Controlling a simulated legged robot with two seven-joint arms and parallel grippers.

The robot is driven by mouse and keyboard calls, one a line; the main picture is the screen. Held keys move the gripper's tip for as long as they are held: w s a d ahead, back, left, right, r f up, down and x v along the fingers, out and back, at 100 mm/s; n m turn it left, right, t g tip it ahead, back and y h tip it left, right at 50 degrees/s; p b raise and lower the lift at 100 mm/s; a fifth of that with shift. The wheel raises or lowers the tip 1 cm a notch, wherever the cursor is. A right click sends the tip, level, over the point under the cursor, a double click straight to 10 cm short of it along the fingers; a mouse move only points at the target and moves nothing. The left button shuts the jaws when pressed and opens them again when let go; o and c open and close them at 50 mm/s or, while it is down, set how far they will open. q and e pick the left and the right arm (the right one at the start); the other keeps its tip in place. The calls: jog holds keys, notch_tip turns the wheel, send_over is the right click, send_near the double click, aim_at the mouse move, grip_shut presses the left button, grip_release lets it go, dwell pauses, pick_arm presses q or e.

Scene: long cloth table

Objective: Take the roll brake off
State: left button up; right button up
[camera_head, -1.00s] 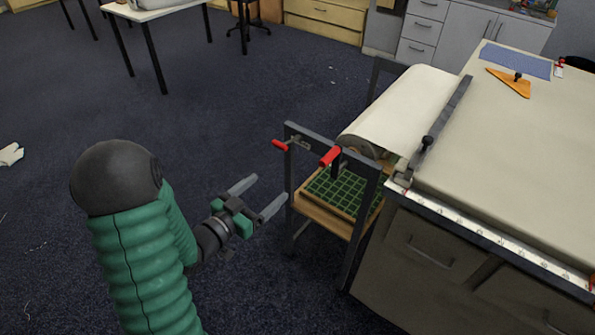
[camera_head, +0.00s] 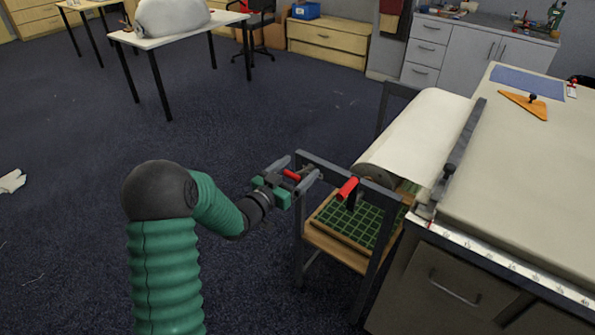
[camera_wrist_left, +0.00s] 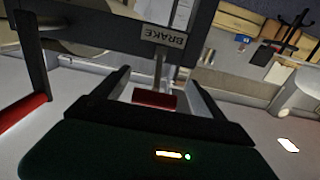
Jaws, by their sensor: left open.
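The brake handle is a small red grip (camera_head: 292,175) on a metal rod at the left upright of the roll stand (camera_head: 345,170). In the left wrist view the red grip (camera_wrist_left: 154,98) lies between the fingers, under a plate marked BRAKE (camera_wrist_left: 164,37). My left gripper (camera_head: 299,170) is open around the red grip; I cannot tell whether either finger touches it. A second, larger red handle (camera_head: 347,188) sits to the right on the stand. The roll of cream cloth (camera_head: 425,130) hangs behind it. My right gripper is not in view.
The long cloth table (camera_head: 530,180) with a grey bar (camera_head: 460,155) and a ruler edge (camera_head: 500,262) fills the right. A green gridded mat (camera_head: 352,222) lies on the stand's lower shelf. The dark floor (camera_head: 90,140) at left is open.

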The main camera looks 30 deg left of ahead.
pick_arm(q)
jog(key=shift+d+r, duration=0.1)
jog(key=shift+d, duration=0.25)
jog(key=c, duration=0.4)
jog(key=shift+a, duration=0.1)
grip_shut()
